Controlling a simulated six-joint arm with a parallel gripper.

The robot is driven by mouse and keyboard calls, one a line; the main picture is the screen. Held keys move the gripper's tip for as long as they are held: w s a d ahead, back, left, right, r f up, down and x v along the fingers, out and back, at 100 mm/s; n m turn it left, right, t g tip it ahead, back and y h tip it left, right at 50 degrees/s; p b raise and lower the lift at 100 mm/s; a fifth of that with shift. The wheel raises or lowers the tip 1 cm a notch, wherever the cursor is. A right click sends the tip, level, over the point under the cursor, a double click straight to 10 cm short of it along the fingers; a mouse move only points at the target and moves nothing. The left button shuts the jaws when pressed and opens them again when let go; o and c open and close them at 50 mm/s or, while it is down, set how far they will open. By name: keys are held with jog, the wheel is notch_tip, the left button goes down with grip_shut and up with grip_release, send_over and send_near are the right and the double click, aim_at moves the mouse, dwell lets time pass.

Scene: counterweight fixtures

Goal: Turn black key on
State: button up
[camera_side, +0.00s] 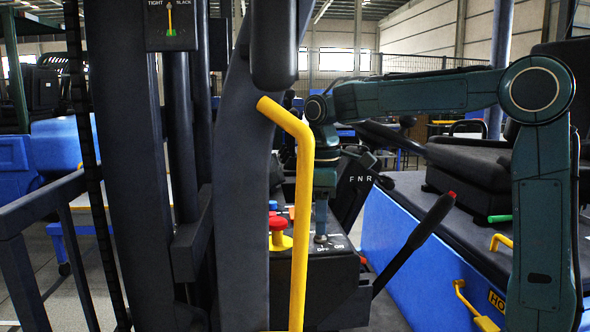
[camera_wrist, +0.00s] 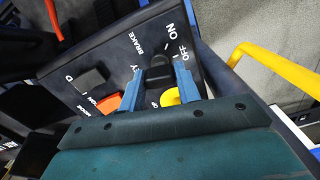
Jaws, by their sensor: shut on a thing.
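The black key (camera_wrist: 157,78) is on a dark control panel, next to the white words ON and OFF in the wrist view. My gripper (camera_wrist: 158,82) has its two blue fingers on either side of the key and is shut on it. In the side view my gripper (camera_side: 321,226) points straight down onto the panel (camera_side: 308,270), above the OFF and ON marks. The fingers hide part of the key, and I cannot tell exactly which mark it points to.
A red button (camera_side: 277,223) on a yellow base stands left of my gripper. A bent yellow handrail (camera_side: 302,200) rises in front of the panel. A black lever with a red tip (camera_side: 421,235) slants up at right. A black switch (camera_wrist: 92,78) and an orange part (camera_wrist: 108,103) are near the fingers.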

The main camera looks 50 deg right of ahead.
jog(key=m, duration=0.7)
dwell(0.6)
jog(key=o, duration=1)
jog(key=shift+r, duration=0.2)
jog(key=shift+r, duration=6.75)
jog(key=shift+s, duration=0.15)
